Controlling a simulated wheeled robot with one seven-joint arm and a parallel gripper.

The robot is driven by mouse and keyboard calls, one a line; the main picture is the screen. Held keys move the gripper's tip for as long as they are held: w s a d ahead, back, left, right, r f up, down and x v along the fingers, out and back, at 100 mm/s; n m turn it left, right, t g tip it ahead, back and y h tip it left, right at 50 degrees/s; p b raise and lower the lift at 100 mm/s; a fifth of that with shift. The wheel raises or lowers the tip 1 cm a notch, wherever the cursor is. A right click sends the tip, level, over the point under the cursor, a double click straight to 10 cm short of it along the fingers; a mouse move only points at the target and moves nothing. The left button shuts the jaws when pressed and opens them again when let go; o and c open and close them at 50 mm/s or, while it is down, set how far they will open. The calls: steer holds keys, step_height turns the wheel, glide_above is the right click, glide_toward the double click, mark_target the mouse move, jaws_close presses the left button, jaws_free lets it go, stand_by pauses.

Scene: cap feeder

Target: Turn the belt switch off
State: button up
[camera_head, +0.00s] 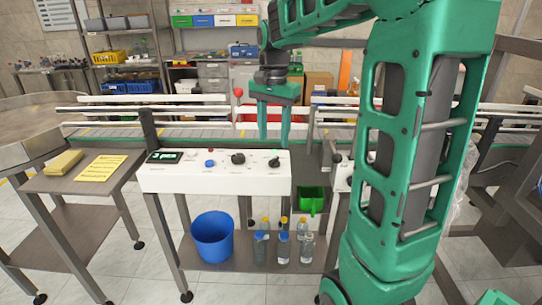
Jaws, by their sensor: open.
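A white control panel (215,182) stands in front of the conveyor belt (190,134). On it I see a small display (164,157), a blue knob (210,163), a black rotary knob (238,158) and, at its right end, a small black switch (274,161). The labels are too small to read, so I cannot tell which control is the belt switch or how it is set. My green gripper (274,144) is open and empty, its fingers pointing down just behind and above the small black switch. No contact is clear.
A blue bucket (212,238) and several bottles (283,248) stand on the shelf below. A green bin (311,199) is right of the panel. A side table (80,185) at left holds a yellow sponge (64,163) and a yellow sheet (101,168). White rails run behind the gripper.

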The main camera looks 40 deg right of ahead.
mark_target(273, 159)
step_height(273, 159, down, 7)
stand_by(0.3)
steer(key=c, duration=1)
